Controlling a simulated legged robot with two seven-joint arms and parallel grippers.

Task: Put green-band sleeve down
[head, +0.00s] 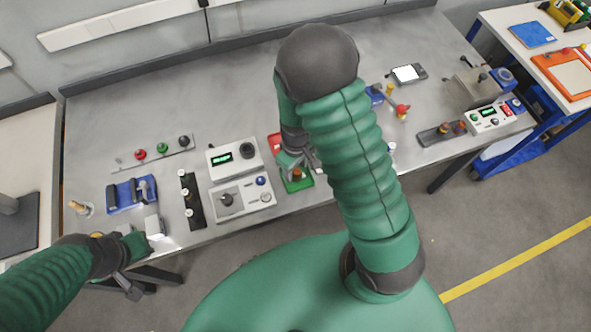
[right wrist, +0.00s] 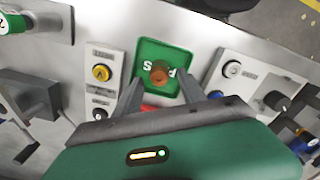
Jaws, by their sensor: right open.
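A small copper-brown sleeve (right wrist: 160,73) stands on the green tray (right wrist: 147,50), which carries white lettering, in the right wrist view. In the head view the sleeve (head: 297,174) shows on the green tray (head: 300,186) at the bench's front edge. I cannot make out a green band on it. My right gripper (right wrist: 158,86) is open, with its two fingers apart on either side of the sleeve and no finger clearly touching it. It also shows in the head view (head: 291,163), partly hidden by my arm. My left gripper (head: 138,243) is low at the bench's front left; its jaws are unclear.
A red tray (head: 275,143) lies behind the green one, mostly hidden. Control boxes (head: 243,197) stand just left of the trays. A black rack with pegs (head: 191,200) and a blue holder (head: 131,194) are farther left. The bench behind (head: 225,90) is clear.

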